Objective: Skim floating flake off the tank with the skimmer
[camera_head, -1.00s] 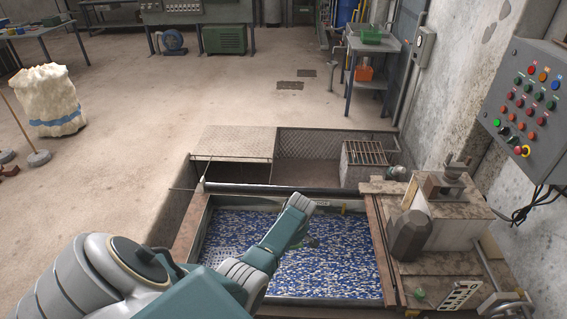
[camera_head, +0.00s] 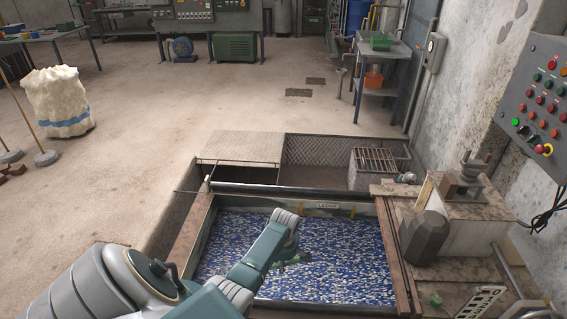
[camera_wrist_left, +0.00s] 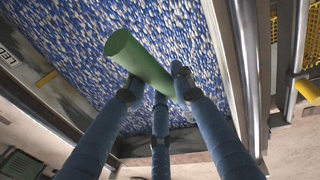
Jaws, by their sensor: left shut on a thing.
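The tank (camera_head: 345,285) is full of blue and white flake that covers its surface. My left gripper (camera_head: 297,258) is over the middle of the tank. In the left wrist view its three fingers (camera_wrist_left: 160,88) are closed around a green cylindrical handle (camera_wrist_left: 138,60), which I take to be the skimmer's. The handle's near end sticks out past the fingers over the flake. The skimmer's head cannot be made out, and my left arm covers part of the tank's left side in the head view.
A stone-like grey block (camera_head: 423,238) and a machine housing (camera_head: 462,215) stand right of the tank. A dark bar (camera_head: 290,190) runs along the tank's far edge. A control panel (camera_head: 540,105) is on the right wall. Open floor lies to the left.

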